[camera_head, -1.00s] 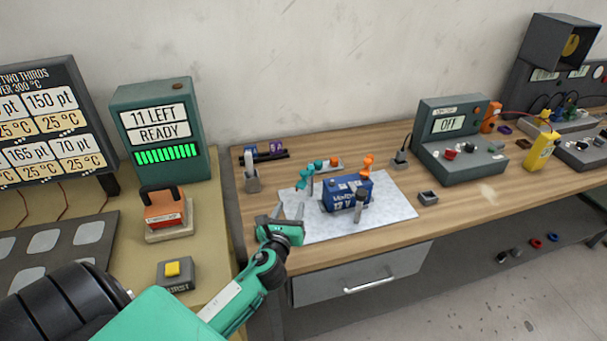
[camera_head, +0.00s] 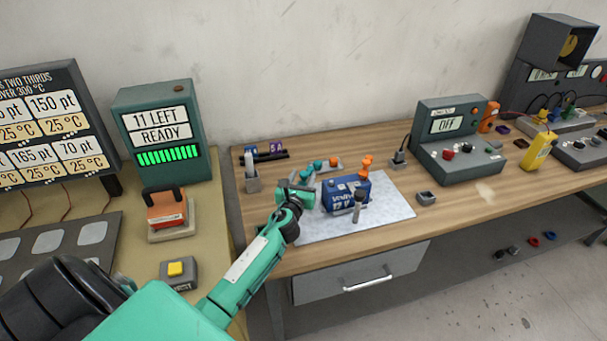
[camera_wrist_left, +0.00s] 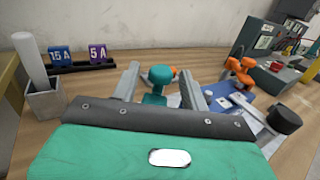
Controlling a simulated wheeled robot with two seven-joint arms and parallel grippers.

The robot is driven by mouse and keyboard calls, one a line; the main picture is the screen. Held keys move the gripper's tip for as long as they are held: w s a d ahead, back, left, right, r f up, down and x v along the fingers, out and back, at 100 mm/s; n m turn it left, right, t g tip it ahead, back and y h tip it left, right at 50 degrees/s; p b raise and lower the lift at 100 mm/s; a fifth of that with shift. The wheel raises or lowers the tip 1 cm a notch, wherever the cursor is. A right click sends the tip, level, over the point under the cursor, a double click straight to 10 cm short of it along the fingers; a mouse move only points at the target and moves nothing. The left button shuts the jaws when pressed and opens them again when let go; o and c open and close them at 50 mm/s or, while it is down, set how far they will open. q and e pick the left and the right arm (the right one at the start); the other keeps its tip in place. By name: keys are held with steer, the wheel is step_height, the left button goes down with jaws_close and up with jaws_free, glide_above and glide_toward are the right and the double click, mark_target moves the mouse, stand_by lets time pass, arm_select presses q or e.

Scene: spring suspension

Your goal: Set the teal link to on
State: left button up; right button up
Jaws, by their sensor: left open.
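The teal link (camera_wrist_left: 158,75) stands between the two fingers of my left gripper (camera_wrist_left: 160,84) in the left wrist view. The fingers are open on either side of it; contact cannot be told. In the head view the left gripper (camera_head: 303,180) is at the left of the blue box (camera_head: 343,190) and mostly hides the link. The blue box lies on a pale mat (camera_head: 395,200) and has an orange link (camera_head: 367,163) at its back right. My right gripper is not in view.
A grey cup (camera_head: 253,184) with a white rod stands left. A grey console (camera_head: 458,152) reads OFF.

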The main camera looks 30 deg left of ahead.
arm_select(q)
steer(key=shift+w+a, duration=0.25)
steer(key=shift+w, duration=0.45)
steer(key=shift+c, duration=0.3)
jaws_close()
steer(key=shift+d, duration=0.1)
